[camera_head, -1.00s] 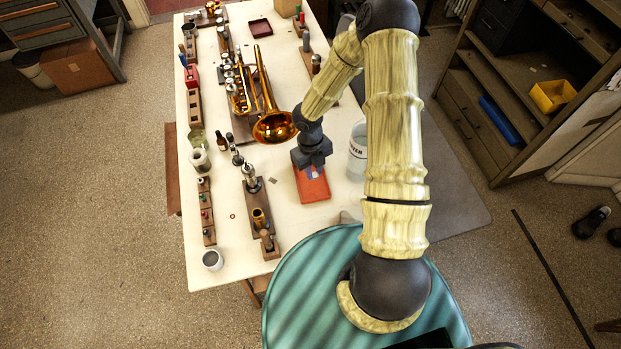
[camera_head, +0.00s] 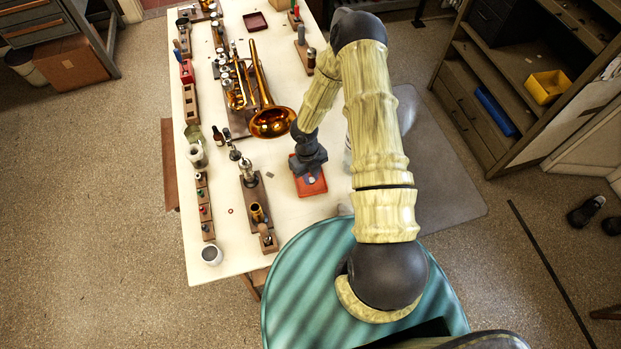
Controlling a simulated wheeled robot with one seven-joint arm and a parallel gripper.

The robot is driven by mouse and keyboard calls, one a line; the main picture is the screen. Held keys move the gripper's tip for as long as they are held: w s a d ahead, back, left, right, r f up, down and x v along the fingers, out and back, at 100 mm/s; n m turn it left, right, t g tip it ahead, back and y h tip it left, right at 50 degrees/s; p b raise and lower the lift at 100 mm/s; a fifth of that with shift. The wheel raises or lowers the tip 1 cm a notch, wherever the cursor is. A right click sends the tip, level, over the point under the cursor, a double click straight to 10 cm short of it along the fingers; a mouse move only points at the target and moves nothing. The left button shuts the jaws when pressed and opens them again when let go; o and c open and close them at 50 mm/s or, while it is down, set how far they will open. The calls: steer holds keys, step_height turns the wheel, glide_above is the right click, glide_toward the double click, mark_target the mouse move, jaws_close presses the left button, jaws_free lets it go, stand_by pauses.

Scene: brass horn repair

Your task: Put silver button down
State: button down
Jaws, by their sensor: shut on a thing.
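My gripper (camera_head: 309,176) points down over the red tray (camera_head: 314,190) on the white workbench. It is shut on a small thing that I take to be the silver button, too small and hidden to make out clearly. A small pale and blue patch shows at the fingertips above the tray floor. I cannot tell whether the held thing touches the tray.
The brass trumpet (camera_head: 268,110) lies just behind and left of my gripper, its bell close to my wrist. A wooden stand with metal parts (camera_head: 258,213) is left of the tray. Bare bench (camera_head: 285,215) lies between stand and tray.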

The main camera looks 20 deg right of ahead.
steer(key=shift+f, duration=1.3)
steer(key=shift+f, duration=0.2)
steer(key=c, duration=1.3)
jaws_free()
steer(key=shift+r, duration=0.1)
steer(key=r, duration=0.4)
steer(key=w+r+b, duration=0.1)
steer(key=r, duration=0.7)
steer(key=shift+w+a, duration=0.3)
steer(key=shift+w, duration=0.05)
steer(key=shift+r, duration=0.1)
